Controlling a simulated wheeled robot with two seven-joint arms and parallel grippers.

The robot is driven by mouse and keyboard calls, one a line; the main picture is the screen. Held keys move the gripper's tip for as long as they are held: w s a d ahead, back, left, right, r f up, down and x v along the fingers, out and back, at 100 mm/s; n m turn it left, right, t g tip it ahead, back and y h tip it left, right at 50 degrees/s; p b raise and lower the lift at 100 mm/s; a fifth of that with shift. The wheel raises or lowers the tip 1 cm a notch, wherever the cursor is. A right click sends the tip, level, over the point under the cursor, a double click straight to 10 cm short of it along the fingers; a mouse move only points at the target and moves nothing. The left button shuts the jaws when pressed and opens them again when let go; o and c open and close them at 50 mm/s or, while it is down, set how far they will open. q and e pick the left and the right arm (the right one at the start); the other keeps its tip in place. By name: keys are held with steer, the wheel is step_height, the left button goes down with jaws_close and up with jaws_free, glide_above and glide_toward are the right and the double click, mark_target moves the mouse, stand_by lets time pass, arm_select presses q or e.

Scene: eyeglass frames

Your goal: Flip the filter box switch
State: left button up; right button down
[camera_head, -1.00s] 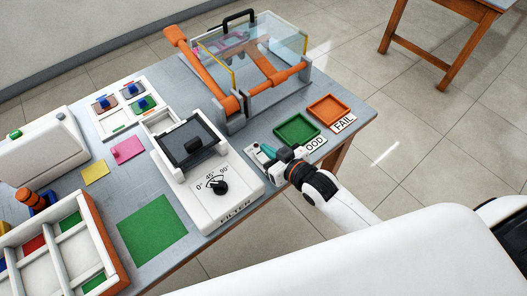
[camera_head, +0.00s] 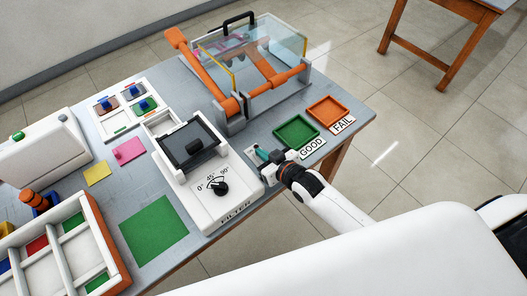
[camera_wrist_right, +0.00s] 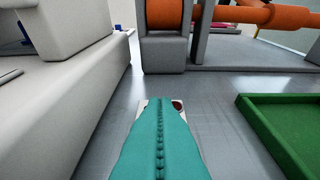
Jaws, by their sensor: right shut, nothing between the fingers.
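The white filter box (camera_head: 225,205) stands on the grey table, with a dark panel and black handle (camera_head: 193,146) on top. Its black dial knob (camera_head: 221,188) sits by the 0°, 45° and 90° marks. No separate switch is clearly visible. My right gripper (camera_head: 260,154) is low over the table, just right of the box. In the right wrist view its teal fingers (camera_wrist_right: 160,140) are shut together and empty, beside the box's white side wall (camera_wrist_right: 85,100). A small white part with a reddish-brown spot (camera_wrist_right: 177,105) shows behind the fingertips; I cannot tell what it is. My left gripper is out of view.
The green tray (camera_head: 297,132) and orange tray (camera_head: 328,111) lie right of my gripper. An orange-and-grey fixture with clear panels (camera_head: 265,85) stands behind it.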

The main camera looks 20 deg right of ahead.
steer(key=shift+w+r+g+p, duration=0.1)
steer(key=shift+g+p, duration=0.2)
steer(key=shift+f+b, duration=0.2)
steer(key=shift+b, duration=0.1)
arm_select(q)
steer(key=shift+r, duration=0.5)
arm_select(e)
steer(key=shift+s+d+f, duration=0.1)
steer(key=shift+s+f, duration=0.05)
steer(key=shift+s, duration=0.3)
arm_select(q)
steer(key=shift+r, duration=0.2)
arm_select(e)
steer(key=shift+s+d+f, duration=0.1)
steer(key=shift+s+f, duration=0.15)
steer(key=shift+s, duration=0.1)
arm_select(q)
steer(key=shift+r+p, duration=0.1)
steer(key=shift+p, duration=0.25)
